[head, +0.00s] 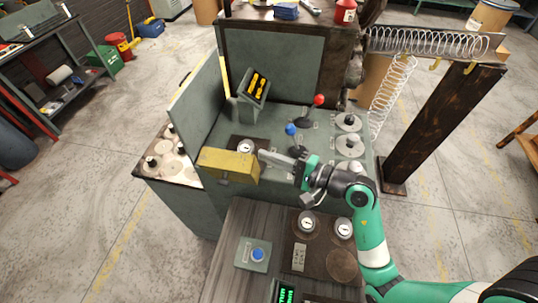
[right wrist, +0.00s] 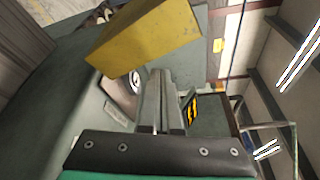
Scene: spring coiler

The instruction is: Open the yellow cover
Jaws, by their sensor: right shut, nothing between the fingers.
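The yellow cover (head: 228,166) is a worn, box-shaped piece at the front left edge of the grey-green machine top. It also shows large in the right wrist view (right wrist: 147,43), at the upper left beyond the fingers. My right gripper (head: 263,155) is shut and empty, its fingers pointing left at the cover's right end. In the right wrist view the closed fingertips (right wrist: 158,74) are just below the cover's lower edge; I cannot tell whether they touch it. The underside of the cover is hidden in the head view. My left gripper is not in view.
A white dial (head: 245,146) sits right behind the cover. A blue-knobbed lever (head: 291,130) and a red-knobbed lever (head: 319,100) stand behind my right gripper. A display (head: 257,86) rises at the back left. A lower panel with a blue button (head: 257,254) lies in front.

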